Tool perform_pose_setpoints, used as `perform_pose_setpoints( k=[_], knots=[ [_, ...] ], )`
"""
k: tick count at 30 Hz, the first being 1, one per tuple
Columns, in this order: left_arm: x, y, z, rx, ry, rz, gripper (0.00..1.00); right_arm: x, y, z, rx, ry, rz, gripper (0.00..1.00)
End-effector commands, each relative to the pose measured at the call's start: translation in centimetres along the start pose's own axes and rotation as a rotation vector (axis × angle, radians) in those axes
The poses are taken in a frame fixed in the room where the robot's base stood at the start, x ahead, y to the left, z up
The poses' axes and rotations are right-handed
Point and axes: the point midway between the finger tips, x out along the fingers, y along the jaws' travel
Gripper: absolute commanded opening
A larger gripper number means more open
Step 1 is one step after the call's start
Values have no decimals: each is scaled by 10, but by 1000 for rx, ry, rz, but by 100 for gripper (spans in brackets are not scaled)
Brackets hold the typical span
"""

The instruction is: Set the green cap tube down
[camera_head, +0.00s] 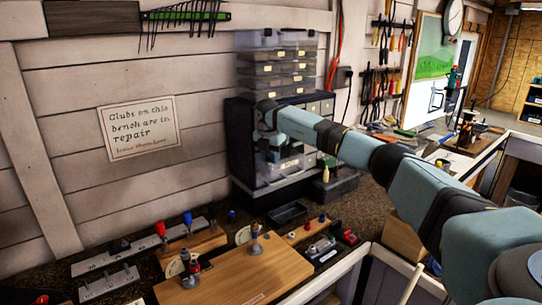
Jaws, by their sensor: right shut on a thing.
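My right gripper (272,150) hangs fingers down in front of the dark drawer cabinet, at the end of my arm that comes in from the right. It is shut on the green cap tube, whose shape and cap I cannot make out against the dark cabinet. The gripper is above the back of the bench, and I cannot tell whether the tube touches anything. My left gripper is not in view.
The drawer cabinet (240,140) stands against the wall. A small pale bottle (326,173) stands right of the gripper. An empty-looking dark tray (287,215) lies below. A wooden board (225,278) and a grey slotted rack (105,260) are in front.

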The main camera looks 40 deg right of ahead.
Motion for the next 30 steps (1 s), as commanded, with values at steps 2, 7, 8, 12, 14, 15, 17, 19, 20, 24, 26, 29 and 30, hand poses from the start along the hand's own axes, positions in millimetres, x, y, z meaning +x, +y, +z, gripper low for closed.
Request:
perform_pose_setpoints(
  k=[2, 7, 8, 12, 14, 15, 17, 19, 20, 24, 26, 29, 30],
  knots=[
    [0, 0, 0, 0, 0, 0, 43, 3, 0, 0, 0, 0, -1, 0],
    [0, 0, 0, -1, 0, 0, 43, 7, 0, -1, 0, 0, -2, 0],
    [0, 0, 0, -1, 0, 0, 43, 7, 0, -1, 0, 0, -2, 0],
    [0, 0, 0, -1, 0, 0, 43, 7, 0, -1, 0, 0, -4, 51],
    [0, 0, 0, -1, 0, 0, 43, 8, -1, -1, 0, 0, -4, 51],
    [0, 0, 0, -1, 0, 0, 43, 8, -1, -1, 0, 0, -4, 51],
    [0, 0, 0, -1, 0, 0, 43, 8, -1, -1, 0, 0, -5, 51],
    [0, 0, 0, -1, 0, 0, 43, 8, -1, -1, 0, 0, -5, 51],
    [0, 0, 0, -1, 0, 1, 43, 8, -1, -1, 0, 0, -5, 51],
    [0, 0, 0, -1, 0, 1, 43, 8, -2, 0, 1, -1, -6, 51],
    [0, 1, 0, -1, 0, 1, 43, 7, -2, 0, 1, -1, -6, 51],
    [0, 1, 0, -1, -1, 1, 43, -1, -1, 2, 2, -2, -3, 51],
    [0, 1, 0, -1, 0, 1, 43, -7, -1, 2, 2, -2, -2, 51]
  ],
)
